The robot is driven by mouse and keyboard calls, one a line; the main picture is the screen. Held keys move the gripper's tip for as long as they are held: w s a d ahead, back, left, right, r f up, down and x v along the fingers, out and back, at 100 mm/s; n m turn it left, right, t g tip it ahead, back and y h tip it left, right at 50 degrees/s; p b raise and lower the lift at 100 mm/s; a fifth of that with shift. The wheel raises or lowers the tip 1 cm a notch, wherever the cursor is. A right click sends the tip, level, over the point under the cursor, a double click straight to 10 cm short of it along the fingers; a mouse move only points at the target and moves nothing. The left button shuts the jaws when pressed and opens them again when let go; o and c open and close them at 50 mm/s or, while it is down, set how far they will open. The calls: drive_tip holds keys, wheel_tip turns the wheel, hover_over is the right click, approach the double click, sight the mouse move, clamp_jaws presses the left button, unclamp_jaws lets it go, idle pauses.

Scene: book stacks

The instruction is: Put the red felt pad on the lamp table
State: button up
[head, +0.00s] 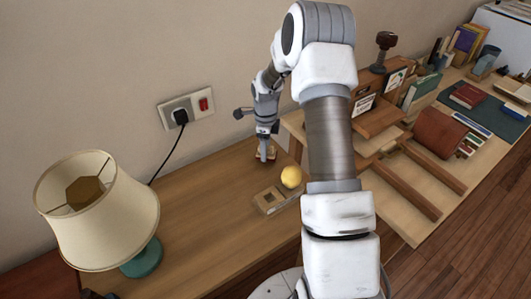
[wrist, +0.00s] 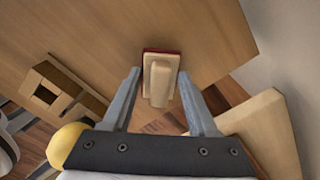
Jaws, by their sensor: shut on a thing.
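The red felt pad shows in the wrist view as a thin red edge (wrist: 149,51) under a pale wooden grip (wrist: 160,80). My gripper (wrist: 160,77) is shut on this grip, one finger on each side. In the head view my gripper (head: 265,157) points down over the far right part of the brown lamp table (head: 205,220). The pad is small there and mostly hidden by the fingers. I cannot tell whether its underside touches the wood. The cream-shaded lamp (head: 100,210) with a green base stands at the table's left.
A wooden block with square openings (head: 268,201) and a yellow ball (head: 291,177) are near my gripper. A workbench (head: 400,190) with rails, books and a brown roll stands to the right. A black cord (head: 165,160) hangs from the wall socket. The table's middle is clear.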

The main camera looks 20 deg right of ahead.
drive_tip(key=shift+f, duration=0.95)
drive_tip(key=o, duration=1.2)
